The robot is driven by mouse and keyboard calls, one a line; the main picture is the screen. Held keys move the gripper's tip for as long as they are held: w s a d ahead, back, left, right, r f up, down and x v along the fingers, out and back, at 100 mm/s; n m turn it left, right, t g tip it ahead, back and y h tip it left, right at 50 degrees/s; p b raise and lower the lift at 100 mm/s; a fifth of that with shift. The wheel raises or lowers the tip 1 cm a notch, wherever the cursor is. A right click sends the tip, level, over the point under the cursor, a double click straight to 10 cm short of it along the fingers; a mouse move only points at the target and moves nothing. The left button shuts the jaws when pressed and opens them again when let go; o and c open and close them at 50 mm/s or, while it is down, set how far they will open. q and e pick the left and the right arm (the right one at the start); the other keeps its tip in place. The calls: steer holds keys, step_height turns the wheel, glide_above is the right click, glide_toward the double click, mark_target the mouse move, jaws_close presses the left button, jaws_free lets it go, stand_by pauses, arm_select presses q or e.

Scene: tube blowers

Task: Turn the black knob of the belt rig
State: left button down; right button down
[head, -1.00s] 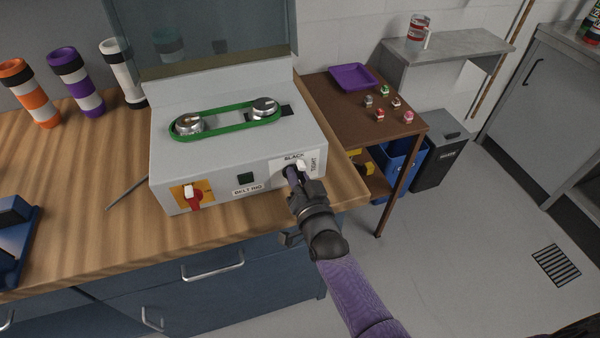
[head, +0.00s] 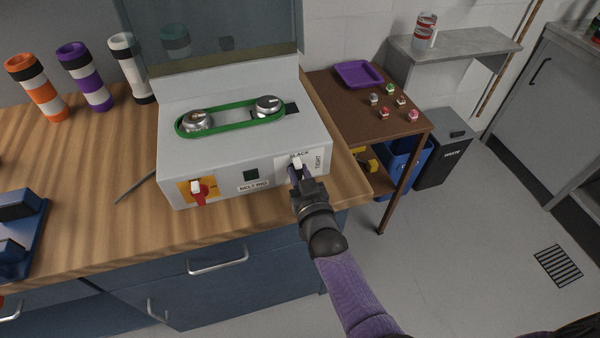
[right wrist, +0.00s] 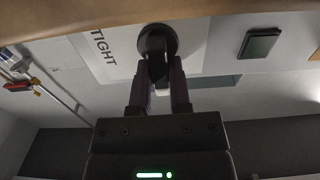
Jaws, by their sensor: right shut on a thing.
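The belt rig (head: 225,160) is a pale grey box on the wooden bench, with a green belt (head: 228,122) around two metal pulleys on top. Its black knob (right wrist: 158,41) shows in the right wrist view, beside the word TIGHT on a white label. My right gripper (head: 297,172) is at the right end of the rig's front face. In the right wrist view my right gripper (right wrist: 160,92) has its two fingers closed on either side of the knob's grip. In the head view the gripper mostly hides the knob. My left gripper is not in view.
A red switch (head: 200,190) on a yellow plate and a dark square button (head: 250,176) are on the rig's front. Striped tubes (head: 85,77) stand at the back left. A brown side table (head: 345,98) with a purple tray (head: 359,74) is at right.

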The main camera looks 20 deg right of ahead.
steer(key=shift+f, duration=0.1)
steer(key=c, duration=0.6)
jaws_free()
steer(key=shift+o, duration=0.2)
steer(key=s+p, duration=0.2)
steer(key=s, duration=0.8)
steer(key=shift+d+p, duration=0.15)
steer(key=shift+p, duration=0.15)
